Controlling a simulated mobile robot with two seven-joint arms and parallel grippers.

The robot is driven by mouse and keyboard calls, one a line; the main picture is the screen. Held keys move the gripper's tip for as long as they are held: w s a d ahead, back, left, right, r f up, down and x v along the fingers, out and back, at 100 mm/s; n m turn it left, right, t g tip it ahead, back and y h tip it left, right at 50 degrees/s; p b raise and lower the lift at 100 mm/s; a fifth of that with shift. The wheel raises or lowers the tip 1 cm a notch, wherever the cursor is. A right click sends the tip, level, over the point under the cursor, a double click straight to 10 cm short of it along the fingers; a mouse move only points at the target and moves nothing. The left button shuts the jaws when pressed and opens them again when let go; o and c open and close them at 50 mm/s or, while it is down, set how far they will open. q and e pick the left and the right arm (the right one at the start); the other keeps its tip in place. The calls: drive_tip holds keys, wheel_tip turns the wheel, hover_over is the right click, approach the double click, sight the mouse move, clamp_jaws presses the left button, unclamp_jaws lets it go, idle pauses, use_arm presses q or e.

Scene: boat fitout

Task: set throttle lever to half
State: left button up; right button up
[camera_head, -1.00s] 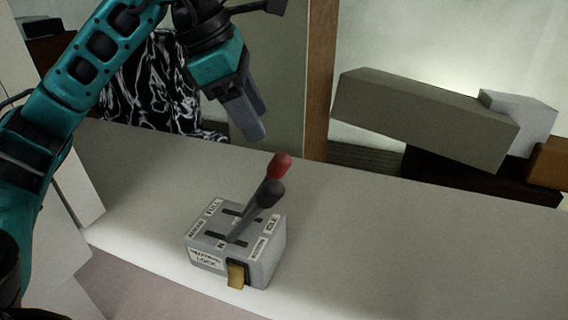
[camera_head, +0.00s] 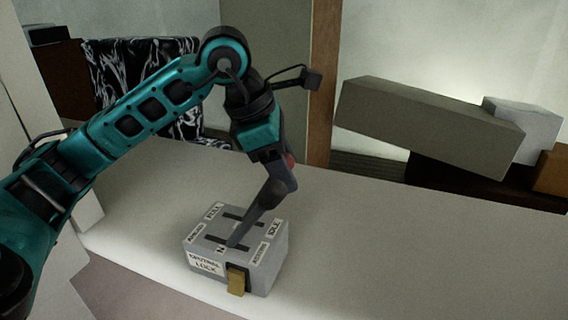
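The grey control box (camera_head: 262,277) sits on the white counter (camera_head: 400,240), with labels FULL, IDLE, AHEAD, ASTERN, N and NEUTRAL LOCK on it. Two levers rise from slots in its top and lean to the right. The black-knobbed lever (camera_head: 272,194) stands in the near slot, by the N label. The red knob (camera_head: 291,160) of the other lever shows only as a sliver beside my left gripper (camera_head: 278,184). My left gripper points down at the levers, its fingers overlapping the red-knobbed lever. I cannot tell whether they close on it. My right gripper is not in view.
A yellow tab (camera_head: 236,281) sticks out of the box's front. A long grey-brown block (camera_head: 430,125) and a light grey block (camera_head: 523,125) lie behind the counter at right. A wooden post (camera_head: 322,80) stands behind. The counter right of the box is clear.

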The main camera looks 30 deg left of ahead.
use_arm(q)
clamp_jaws()
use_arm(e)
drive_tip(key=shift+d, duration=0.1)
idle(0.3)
